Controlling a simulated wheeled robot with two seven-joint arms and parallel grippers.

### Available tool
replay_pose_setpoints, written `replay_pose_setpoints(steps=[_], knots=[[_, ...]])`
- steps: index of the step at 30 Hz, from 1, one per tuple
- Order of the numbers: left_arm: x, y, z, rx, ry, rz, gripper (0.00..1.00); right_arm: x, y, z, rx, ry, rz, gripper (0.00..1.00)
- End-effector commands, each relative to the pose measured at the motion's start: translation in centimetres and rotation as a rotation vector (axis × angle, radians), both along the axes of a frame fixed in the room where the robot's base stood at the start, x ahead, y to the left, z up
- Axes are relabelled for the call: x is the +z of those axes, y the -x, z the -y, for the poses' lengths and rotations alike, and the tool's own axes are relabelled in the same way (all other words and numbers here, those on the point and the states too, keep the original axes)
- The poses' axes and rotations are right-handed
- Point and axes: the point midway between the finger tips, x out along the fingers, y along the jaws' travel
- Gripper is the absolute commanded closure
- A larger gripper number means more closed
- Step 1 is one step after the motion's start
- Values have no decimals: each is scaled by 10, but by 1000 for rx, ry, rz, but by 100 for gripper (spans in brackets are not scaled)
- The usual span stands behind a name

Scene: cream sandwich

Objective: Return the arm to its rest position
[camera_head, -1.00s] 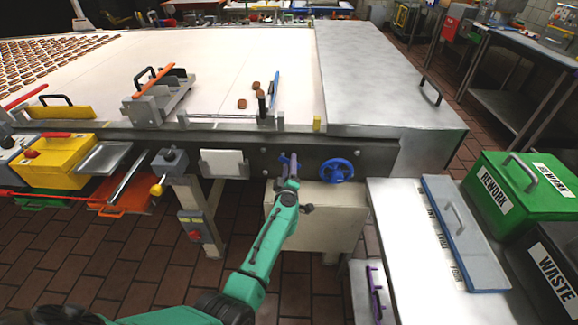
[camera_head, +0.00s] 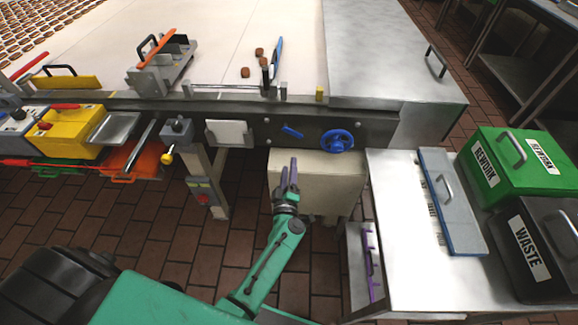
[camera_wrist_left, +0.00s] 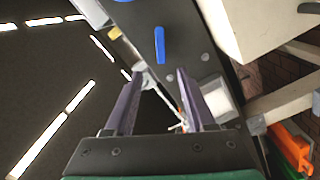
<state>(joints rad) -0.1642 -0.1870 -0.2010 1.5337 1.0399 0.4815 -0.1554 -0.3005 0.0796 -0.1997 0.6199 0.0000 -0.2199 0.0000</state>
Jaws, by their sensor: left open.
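My left arm is green and comes in from the lower left in the head view. Its left gripper (camera_head: 287,178) has purple fingers that are apart and empty, in front of the cream box below the conveyor's edge. In the left wrist view the two purple fingers (camera_wrist_left: 155,100) are spread with nothing between them. A blue lever (camera_head: 292,132) on the dark conveyor side stands just beyond the fingertips, clear of them; it also shows in the wrist view (camera_wrist_left: 159,45). My right gripper is not in view.
A blue handwheel (camera_head: 337,141) sits right of the lever. A metal side table (camera_head: 392,215) carries a grey-blue lidded tray (camera_head: 451,203), a green REWORK bin (camera_head: 532,185) and a black WASTE bin (camera_head: 545,290). Brown pieces (camera_head: 259,52) lie on the white belt (camera_head: 225,45). Tiled floor is open at left.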

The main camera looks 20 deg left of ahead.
Motion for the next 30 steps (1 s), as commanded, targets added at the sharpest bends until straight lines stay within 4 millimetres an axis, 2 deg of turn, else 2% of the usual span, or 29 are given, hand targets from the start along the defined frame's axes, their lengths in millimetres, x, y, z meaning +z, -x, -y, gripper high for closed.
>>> replay_pose_setpoints(steps=[13, 16, 17, 20, 21, 23, 24, 26, 27, 29, 30], knots=[[-1, 0, 0, 0, 0, 0, 45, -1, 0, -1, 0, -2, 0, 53], [-14, 4, 3, -29, -32, -32, 45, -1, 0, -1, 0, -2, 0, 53], [-25, 7, 5, -53, -61, -57, 45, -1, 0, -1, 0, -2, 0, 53], [-85, 31, 14, -196, -208, -204, 45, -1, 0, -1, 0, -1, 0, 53], [-116, 48, 16, -272, -279, -284, 45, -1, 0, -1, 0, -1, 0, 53], [-165, 79, 17, -390, -381, -416, 45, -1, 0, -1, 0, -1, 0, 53], [-195, 103, 14, -466, -445, -504, 45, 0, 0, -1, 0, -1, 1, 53], [-236, 143, 7, -576, -529, -637, 45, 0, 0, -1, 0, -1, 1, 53], [-261, 171, 0, -646, -579, -725, 45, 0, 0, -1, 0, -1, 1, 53], [-294, 216, -15, -748, -648, -860, 45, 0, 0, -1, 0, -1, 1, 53], [-312, 248, -27, -813, -693, -950, 45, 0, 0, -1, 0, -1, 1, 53]])
